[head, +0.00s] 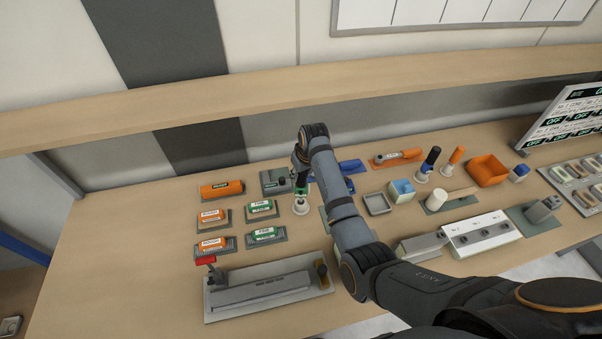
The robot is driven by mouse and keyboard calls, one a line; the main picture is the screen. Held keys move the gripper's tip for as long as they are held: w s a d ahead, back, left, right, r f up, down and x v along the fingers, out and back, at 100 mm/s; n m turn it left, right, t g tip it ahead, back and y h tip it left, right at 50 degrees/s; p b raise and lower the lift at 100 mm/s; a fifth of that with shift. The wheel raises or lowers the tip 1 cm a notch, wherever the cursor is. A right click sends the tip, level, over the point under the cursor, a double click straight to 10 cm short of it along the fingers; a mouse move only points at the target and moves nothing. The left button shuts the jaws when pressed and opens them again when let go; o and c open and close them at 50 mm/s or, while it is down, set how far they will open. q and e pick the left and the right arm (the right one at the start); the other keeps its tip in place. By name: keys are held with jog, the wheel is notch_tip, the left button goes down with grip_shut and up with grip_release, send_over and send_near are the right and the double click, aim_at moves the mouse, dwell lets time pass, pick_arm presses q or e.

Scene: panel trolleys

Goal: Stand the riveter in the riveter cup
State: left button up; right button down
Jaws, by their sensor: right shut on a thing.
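My right gripper (300,176) points down near the back of the bench, partly hidden by its own arm. It is shut on a small dark and green tool, which I take to be the riveter (301,189). The riveter is about upright. Directly below it is a small pale cup with a round base (300,208), which I take to be the riveter cup. The riveter's lower end is at the cup's mouth; I cannot tell how far inside it is. My left gripper is not in view.
An orange block (221,189) and several orange and green labelled packs stand left of the cup. Two similar cups hold a black-handled tool (431,160) and an orange-handled tool (453,160) at right. A long grey fixture (265,292) lies in front. The bench's left end is bare.

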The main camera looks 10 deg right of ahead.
aim_at(301, 182)
jog(key=shift+f+b, duration=1)
jog(key=shift+f, duration=1.25)
jog(key=c, duration=0.9)
grip_release()
jog(key=shift+o, duration=0.2)
jog(key=o, duration=0.9)
jog(key=shift+f, duration=0.1)
jog(key=shift+c, duration=0.2)
jog(key=shift+p+v, duration=1.2)
jog(key=shift+v, duration=3.35)
jog(key=shift+s, duration=0.1)
